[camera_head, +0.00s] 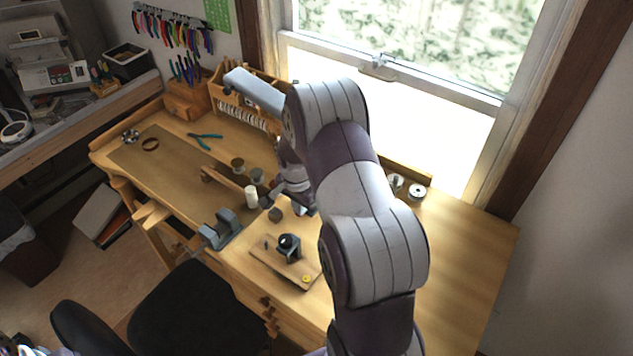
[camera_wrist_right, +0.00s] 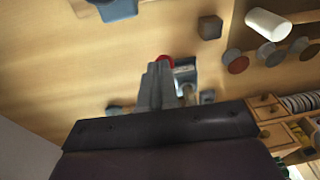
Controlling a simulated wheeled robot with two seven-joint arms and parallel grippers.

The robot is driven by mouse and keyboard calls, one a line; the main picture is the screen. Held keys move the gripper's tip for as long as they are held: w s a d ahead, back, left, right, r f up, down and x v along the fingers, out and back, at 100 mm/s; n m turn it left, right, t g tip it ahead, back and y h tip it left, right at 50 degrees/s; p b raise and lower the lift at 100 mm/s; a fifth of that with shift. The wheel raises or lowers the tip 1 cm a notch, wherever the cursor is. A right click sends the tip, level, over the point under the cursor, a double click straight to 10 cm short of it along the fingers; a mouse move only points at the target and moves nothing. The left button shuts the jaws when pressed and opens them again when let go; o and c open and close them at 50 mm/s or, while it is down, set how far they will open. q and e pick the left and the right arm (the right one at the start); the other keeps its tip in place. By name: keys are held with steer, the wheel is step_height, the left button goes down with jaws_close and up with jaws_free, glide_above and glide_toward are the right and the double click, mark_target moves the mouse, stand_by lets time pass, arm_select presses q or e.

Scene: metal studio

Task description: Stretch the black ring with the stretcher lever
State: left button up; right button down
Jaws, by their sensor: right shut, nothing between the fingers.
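My right arm covers the middle of the bench in the head view, and my right gripper (camera_head: 303,207) is partly hidden by it. In the right wrist view the gripper's grey fingers (camera_wrist_right: 158,72) are together with nothing between them. A red knob (camera_wrist_right: 165,61) shows at their tips, beside a silver metal device (camera_wrist_right: 185,75), possibly the stretcher and its lever; I cannot tell whether the fingers touch it. A blue-grey stand with a round black top (camera_head: 288,241) is on a wooden board. I cannot make out the black ring for certain. My left gripper is out of view.
A grey vise-like tool (camera_head: 221,230), a white cylinder (camera_head: 251,196) and a dark block (camera_head: 275,215) stand left of the gripper. A dark brownish ring (camera_head: 150,144) lies on the mat at left. A wooden organizer (camera_head: 218,88) stands behind. The right bench end is clear.

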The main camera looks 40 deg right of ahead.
steer(key=shift+s+a+f+b, duration=0.15)
steer(key=shift+a+f+b, duration=0.4)
steer(key=shift+f, duration=0.25)
steer(key=shift+s+a+f+b, duration=0.1)
steer(key=shift+a+f+b, duration=0.25)
steer(key=shift+f+b, duration=0.35)
steer(key=shift+s+a+f+b, duration=0.15)
steer(key=shift+a+f+b, duration=0.35)
steer(key=shift+f, duration=0.35)
